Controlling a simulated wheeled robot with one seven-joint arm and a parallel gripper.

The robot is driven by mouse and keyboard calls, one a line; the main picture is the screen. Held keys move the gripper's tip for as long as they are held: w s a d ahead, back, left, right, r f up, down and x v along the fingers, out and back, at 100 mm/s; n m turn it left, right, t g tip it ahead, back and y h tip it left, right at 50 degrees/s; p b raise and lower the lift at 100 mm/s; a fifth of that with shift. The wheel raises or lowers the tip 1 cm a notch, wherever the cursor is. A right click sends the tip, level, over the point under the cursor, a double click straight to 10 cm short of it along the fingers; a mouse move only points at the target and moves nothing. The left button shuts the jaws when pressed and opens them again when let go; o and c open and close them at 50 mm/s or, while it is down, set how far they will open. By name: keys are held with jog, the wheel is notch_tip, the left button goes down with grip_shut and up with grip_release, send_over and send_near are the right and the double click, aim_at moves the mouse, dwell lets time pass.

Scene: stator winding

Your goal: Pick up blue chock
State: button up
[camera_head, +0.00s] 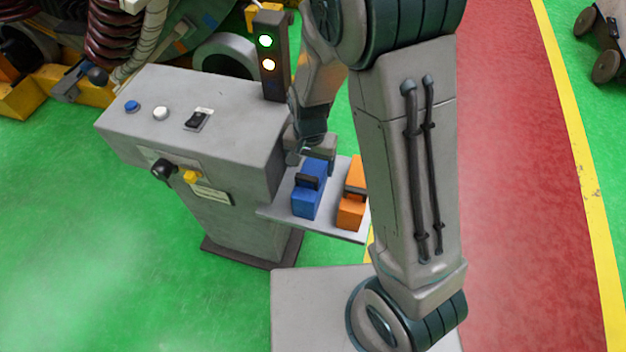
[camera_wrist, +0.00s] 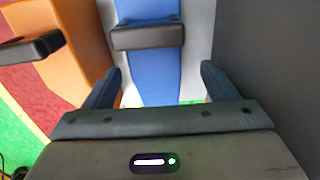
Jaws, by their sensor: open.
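The blue chock (camera_head: 308,192) stands on a light shelf at the side of the grey console, with a dark handle (camera_head: 308,182) on it. In the wrist view the blue chock (camera_wrist: 150,72) and its black handle (camera_wrist: 147,36) lie ahead, between the two fingers in the picture. My gripper (camera_wrist: 160,85) is open, with one finger on each side of the chock's blue face and nothing held. In the head view my gripper (camera_head: 312,155) is just above and behind the blue chock, partly hidden by my arm. I cannot tell whether a finger touches the chock.
An orange chock (camera_head: 352,205) stands on the shelf (camera_head: 328,228) just right of the blue one. The grey console (camera_head: 230,125) with buttons and a signal light (camera_head: 268,58) is close on the left. In the wrist view a dark grey wall (camera_wrist: 270,70) is close on the right.

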aim_at(313, 169)
jog(key=f, duration=0.4)
jog(key=shift+w+d+f, duration=0.1)
jog(key=shift+d+f, duration=0.2)
jog(key=shift+f, duration=0.1)
jog(key=c, duration=1.2)
jog(key=shift+o, duration=0.2)
jog(key=shift+r, duration=0.15)
